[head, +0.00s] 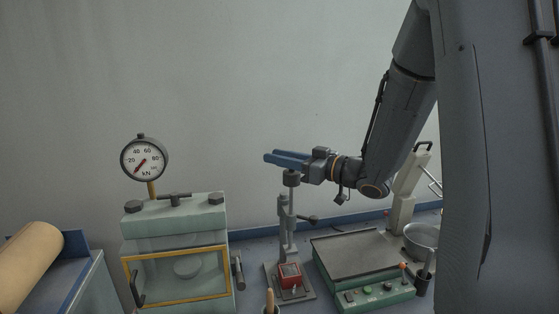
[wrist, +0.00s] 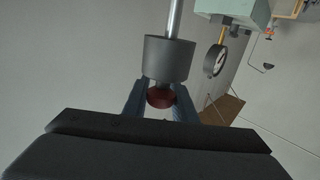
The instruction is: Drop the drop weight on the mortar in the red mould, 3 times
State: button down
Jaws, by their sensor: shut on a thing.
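The drop weight (head: 291,178) is a dark grey cylinder at the upper end of an upright steel rod, high above the red mould (head: 290,281). The mould stands on the base of the drop stand (head: 285,213), with grey mortar (head: 289,269) showing in its top. My gripper (head: 272,158) has its blue fingers level over the weight. In the wrist view the weight (wrist: 167,60) shows large, with a dark red knob (wrist: 160,97) between my fingers. My gripper is shut on the weight at this knob; the exact contact is partly hidden.
A green press with a dial gauge (head: 144,158) and yellow-framed window stands left. A flat-topped green machine (head: 360,252) is right of the stand, with a metal bowl (head: 422,240) beyond it. A tan roll (head: 31,262) lies far left. The air around my gripper is clear.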

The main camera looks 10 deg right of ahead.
jog(key=shift+r, duration=0.35)
jog(key=c, duration=1.5)
grip_release()
jog(key=shift+o, duration=0.2)
jog(key=shift+f, duration=0.1)
jog(key=b+v, duration=0.2)
jog(key=v, duration=0.5)
jog(key=shift+s+d+b, duration=0.3)
